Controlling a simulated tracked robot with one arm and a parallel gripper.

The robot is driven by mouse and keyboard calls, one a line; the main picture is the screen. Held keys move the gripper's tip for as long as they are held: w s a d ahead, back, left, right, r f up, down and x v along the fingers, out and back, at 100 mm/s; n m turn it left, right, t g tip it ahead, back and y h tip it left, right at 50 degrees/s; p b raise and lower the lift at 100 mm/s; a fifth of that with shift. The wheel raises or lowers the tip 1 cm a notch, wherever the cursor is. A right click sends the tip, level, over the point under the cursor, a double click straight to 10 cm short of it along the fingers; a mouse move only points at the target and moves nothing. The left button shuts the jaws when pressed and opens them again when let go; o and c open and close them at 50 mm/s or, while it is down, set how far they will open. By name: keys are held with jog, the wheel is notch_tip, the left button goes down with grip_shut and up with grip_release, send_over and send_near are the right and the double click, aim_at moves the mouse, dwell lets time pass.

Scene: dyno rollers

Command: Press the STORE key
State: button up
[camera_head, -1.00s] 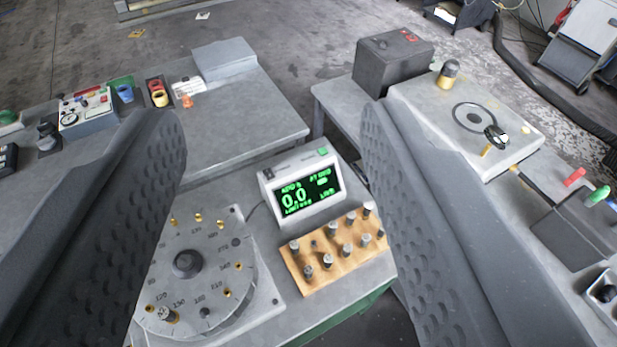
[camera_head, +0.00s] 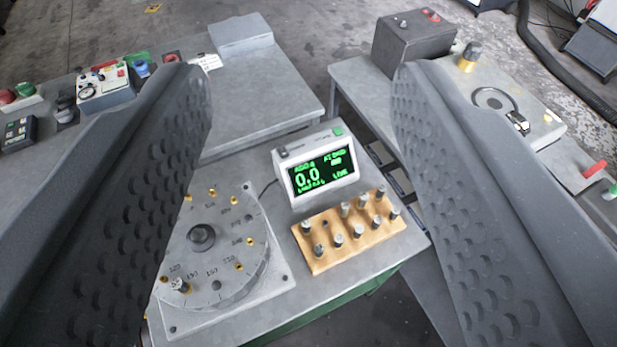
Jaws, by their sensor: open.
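A light grey display unit (camera_head: 321,190) stands on the grey bench, its black screen lit with green text and "0.0". A green key (camera_head: 337,132) sits at the right of its top edge and a dark key (camera_head: 283,152) at the left. Their labels are too small to read, so I cannot tell which is STORE. My gripper (camera_head: 303,80) is open and empty. Its two dark, dimpled fingers flank the display unit in the picture, and neither appears to touch it.
A wooden block (camera_head: 318,262) with several metal pegs lies in front of the display. A round dial plate (camera_head: 218,262) with brass pins is at its left. A dark box (camera_head: 413,42) stands behind right. A control box (camera_head: 104,88) with buttons is far left.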

dwell(0.4)
grip_shut()
dwell(1.6)
